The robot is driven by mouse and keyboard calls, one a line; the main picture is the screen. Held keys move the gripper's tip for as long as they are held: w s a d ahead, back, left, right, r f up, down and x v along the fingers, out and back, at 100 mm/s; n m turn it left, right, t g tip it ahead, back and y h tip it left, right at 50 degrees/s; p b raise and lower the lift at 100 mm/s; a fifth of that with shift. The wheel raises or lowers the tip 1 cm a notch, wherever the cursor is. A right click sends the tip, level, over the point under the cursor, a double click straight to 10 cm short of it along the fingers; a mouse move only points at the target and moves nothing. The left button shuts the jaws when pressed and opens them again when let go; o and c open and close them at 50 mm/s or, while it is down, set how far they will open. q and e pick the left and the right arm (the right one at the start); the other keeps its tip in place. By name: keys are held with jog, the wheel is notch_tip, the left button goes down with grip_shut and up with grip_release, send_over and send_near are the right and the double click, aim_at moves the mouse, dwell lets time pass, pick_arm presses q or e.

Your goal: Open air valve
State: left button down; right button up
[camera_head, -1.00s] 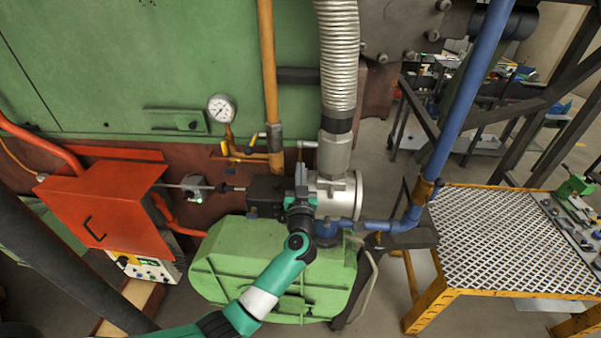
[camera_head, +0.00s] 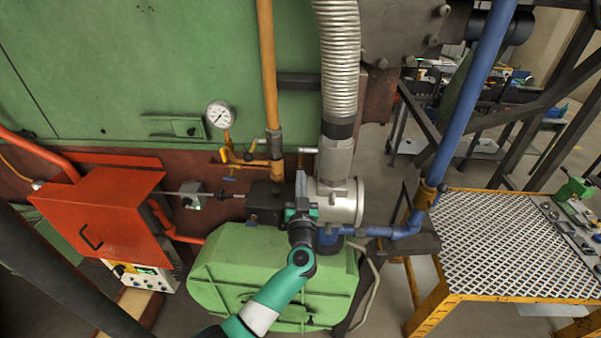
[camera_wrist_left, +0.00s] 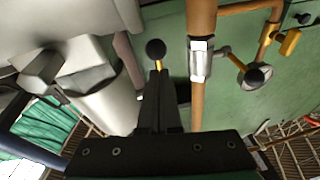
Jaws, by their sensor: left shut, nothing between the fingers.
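The silver pipe fitting (camera_head: 336,160) under the ribbed hose carries a small lever (camera_head: 307,150) on its left side. My left gripper (camera_head: 300,183) is just below that lever in the head view. In the left wrist view, a lever with a black ball knob (camera_wrist_left: 156,49) and a brass stem stands just beyond the tips of my left gripper (camera_wrist_left: 157,75). The fingers are shut with nothing between them. Whether they touch the lever is unclear. My right gripper is out of view.
A pressure gauge (camera_head: 220,114) and yellow gas fittings (camera_head: 240,158) are left of the orange pipe. The green blower housing (camera_head: 270,275) lies below. A blue pipe (camera_head: 465,90) rises on the right, near a grated table (camera_head: 515,245). An orange box (camera_head: 95,215) stands left.

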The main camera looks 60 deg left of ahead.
pick_arm(q)
jog(key=r+p+v, duration=0.1)
jog(key=r+v, duration=0.1)
jog(key=v, duration=0.9)
jog(key=shift+d, duration=0.55)
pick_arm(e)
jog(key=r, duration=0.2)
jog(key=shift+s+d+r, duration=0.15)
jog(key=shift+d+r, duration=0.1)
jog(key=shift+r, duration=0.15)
pick_arm(q)
jog(key=shift+r, duration=0.1)
